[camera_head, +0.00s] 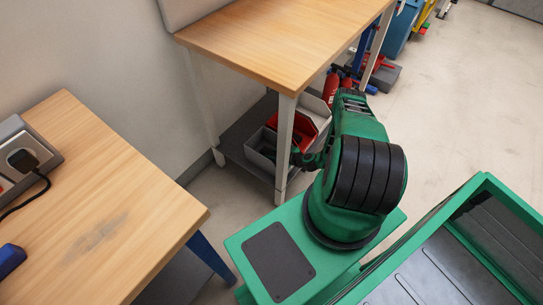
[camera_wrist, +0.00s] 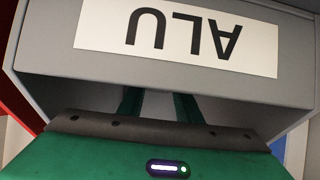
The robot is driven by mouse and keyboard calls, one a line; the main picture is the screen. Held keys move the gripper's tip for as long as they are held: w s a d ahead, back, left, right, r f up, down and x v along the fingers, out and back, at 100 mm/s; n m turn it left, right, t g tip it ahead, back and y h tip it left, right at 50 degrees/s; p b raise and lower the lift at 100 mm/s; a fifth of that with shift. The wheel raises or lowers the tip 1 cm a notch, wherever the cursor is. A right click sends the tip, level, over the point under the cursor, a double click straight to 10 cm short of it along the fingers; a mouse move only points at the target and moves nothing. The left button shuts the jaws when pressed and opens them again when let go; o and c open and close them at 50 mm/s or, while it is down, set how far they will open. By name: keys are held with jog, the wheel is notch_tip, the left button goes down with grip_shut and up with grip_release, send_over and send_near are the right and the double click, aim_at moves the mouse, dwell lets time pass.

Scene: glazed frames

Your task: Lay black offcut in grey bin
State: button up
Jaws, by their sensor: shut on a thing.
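The grey bin (camera_wrist: 40,87) fills the wrist view, with an upside-down white "ALU" label on its face. In the head view the grey bin (camera_head: 259,147) sits on the low shelf under the far table, partly hidden by a table leg. My gripper (camera_wrist: 160,104) reaches in at the bin's dark opening, with both green fingers running into the shadow. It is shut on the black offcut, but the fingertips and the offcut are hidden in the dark. In the head view my gripper (camera_head: 301,157) is a dark shape beside the table leg at the bin.
A red bin (camera_head: 319,107) stands right behind the grey bin. The table leg (camera_head: 285,145) and wooden tabletop (camera_head: 285,40) are close around my arm. A second wooden table (camera_head: 95,205) with a power socket is at the left. Open floor lies to the right.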

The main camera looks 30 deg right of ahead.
jog(key=shift+f, duration=0.2)
jog(key=shift+f, duration=0.25)
jog(key=o, duration=1.1)
jog(key=shift+r, duration=0.3)
jog(key=v, duration=1.2)
jog(key=shift+a+r, duration=0.1)
jog(key=shift+r, duration=0.15)
